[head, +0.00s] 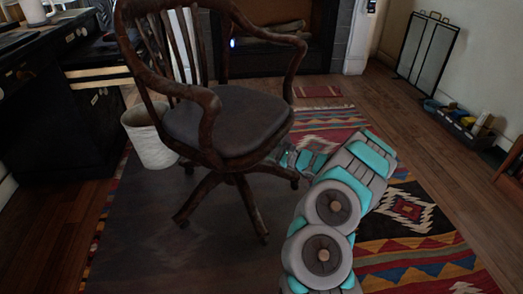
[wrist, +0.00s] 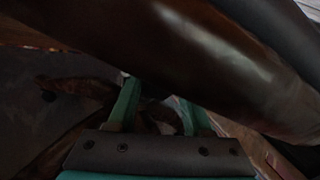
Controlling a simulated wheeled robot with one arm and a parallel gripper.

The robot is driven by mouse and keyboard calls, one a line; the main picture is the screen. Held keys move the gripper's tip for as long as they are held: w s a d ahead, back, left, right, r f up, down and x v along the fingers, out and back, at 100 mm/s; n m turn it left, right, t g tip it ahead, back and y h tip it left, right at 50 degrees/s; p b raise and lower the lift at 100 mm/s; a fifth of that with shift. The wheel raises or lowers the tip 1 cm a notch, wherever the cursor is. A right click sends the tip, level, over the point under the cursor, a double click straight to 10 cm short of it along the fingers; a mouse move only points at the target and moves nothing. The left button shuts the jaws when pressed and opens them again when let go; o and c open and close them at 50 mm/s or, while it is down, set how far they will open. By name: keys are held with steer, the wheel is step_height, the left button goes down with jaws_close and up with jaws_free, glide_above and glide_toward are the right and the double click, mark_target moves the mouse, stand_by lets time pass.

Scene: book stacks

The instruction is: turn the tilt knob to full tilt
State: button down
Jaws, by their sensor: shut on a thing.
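A wooden swivel armchair (head: 228,120) with a dark seat pad stands left of my arm in the head view. My gripper (head: 285,156) reaches in under the right side of its seat. In the wrist view the brown seat edge (wrist: 150,45) crosses above my gripper (wrist: 160,98). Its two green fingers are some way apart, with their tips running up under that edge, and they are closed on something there. The tilt knob itself is hidden by the seat and the shadow, so its angle cannot be told.
A patterned rug (head: 415,250) lies under the chair and my arm. A white waste bin (head: 149,136) stands behind the chair at left, beside a dark desk (head: 45,130). A low tray of small items (head: 463,122) lies by the right wall. Wooden floor at right is clear.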

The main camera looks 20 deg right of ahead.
steer(key=shift+n, duration=0.5)
steer(key=shift+c, duration=1.5)
jaws_free()
steer(key=v, duration=0.7)
steer(key=shift+s+d, duration=0.2)
steer(key=shift+s, duration=0.15)
